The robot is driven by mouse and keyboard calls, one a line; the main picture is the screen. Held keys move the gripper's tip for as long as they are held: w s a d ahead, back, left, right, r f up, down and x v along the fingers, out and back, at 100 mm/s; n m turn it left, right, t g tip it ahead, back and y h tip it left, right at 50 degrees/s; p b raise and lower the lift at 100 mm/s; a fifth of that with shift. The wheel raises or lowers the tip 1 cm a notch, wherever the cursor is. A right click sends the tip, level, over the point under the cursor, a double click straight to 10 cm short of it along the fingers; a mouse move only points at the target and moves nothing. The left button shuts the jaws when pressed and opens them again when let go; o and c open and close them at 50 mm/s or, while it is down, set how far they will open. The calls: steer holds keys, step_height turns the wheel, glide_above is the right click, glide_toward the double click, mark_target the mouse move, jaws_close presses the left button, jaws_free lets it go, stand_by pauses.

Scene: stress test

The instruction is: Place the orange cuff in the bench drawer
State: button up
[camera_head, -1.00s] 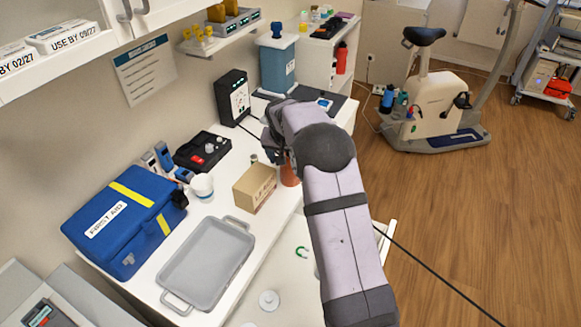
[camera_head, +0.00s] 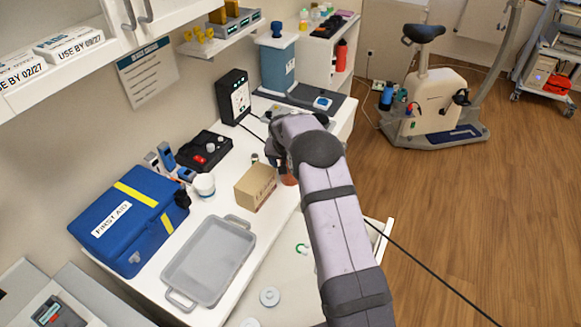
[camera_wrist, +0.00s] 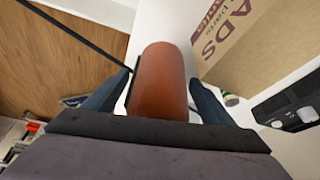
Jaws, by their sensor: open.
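The orange cuff (camera_head: 289,180) stands on the white bench, just right of the cardboard box, mostly hidden behind my arm in the head view. In the wrist view the cuff (camera_wrist: 160,75) is a rounded orange-brown shape between my two dark fingers. My gripper (camera_wrist: 157,98) is open, with one finger on each side of the cuff; a narrow gap shows on the right, and contact on the left is hard to judge. The bench drawer (camera_head: 378,238) is pulled out at the front, partly hidden by my arm. A green ring-like piece and pale discs lie in it.
The cardboard box (camera_head: 256,187) stands close beside the cuff. A grey tray (camera_head: 208,262), a white cup (camera_head: 204,186) and a blue first aid bag (camera_head: 128,220) are further left. A black charger (camera_head: 233,97) stands behind. A dark cable runs across the right side.

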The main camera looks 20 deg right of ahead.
steer(key=c, duration=1.4)
steer(key=shift+o, duration=0.2)
steer(key=shift+r, duration=0.15)
step_height(320, 180, up, 10)
steer(key=b, duration=0.3)
